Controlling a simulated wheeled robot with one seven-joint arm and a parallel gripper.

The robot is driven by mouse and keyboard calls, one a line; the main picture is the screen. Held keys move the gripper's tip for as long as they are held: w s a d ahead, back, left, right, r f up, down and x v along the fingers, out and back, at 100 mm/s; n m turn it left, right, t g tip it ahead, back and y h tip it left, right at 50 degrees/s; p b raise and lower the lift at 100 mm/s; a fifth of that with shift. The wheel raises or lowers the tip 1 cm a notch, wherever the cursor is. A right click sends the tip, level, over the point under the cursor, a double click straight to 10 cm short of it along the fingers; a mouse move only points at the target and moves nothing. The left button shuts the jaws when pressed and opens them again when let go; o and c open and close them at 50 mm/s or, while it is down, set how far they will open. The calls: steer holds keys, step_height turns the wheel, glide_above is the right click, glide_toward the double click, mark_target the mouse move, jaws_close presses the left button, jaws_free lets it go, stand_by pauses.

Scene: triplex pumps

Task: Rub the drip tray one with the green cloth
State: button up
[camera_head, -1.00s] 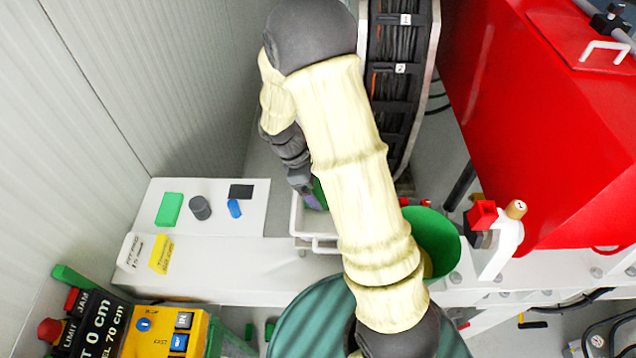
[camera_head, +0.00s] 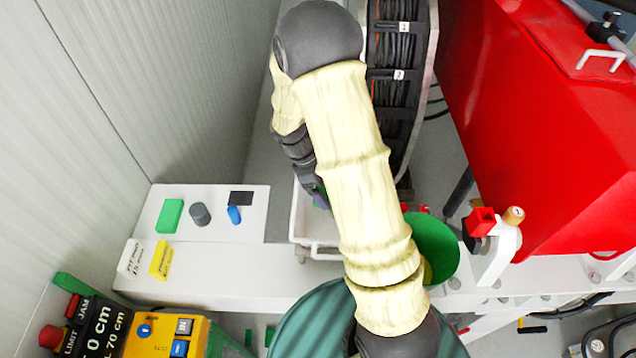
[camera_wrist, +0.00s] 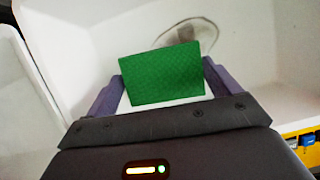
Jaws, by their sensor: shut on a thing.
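The green cloth (camera_wrist: 165,74) is gripped between the two purple fingers of my gripper (camera_wrist: 161,88) in the wrist view. It looks like a flat green rectangle. The white drip tray (camera_wrist: 90,32) surrounds it, and a grey ring-like smear (camera_wrist: 217,37) shows on the tray just beyond the cloth. I cannot tell whether the cloth touches the tray floor. In the head view, the drip tray (camera_head: 301,222) is partly hidden behind my arm. My gripper (camera_head: 320,198) is over it, and the cloth is almost wholly hidden there.
A white board (camera_head: 178,235) left of the tray holds a green block (camera_head: 169,216), a grey cylinder (camera_head: 200,214) and a blue item (camera_head: 234,215). A green bucket (camera_head: 437,250) stands right of my arm. A red housing (camera_head: 560,130) and cable reel (camera_head: 398,100) lie beyond.

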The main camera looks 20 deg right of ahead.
steer(key=shift+s+d+f, duration=0.1)
steer(key=shift+s+d, duration=0.2)
steer(key=shift+d, duration=0.4)
steer(key=shift+w+a+p, duration=0.25)
steer(key=shift+w+a, duration=0.05)
steer(key=shift+a, duration=0.6)
steer(key=shift+w+a+p, duration=0.2)
steer(key=shift+w+a, duration=0.1)
steer(key=shift+a, duration=0.55)
steer(key=shift+r, duration=0.2)
steer(key=shift+r+p, duration=2.4)
steer(key=shift+r, duration=0.55)
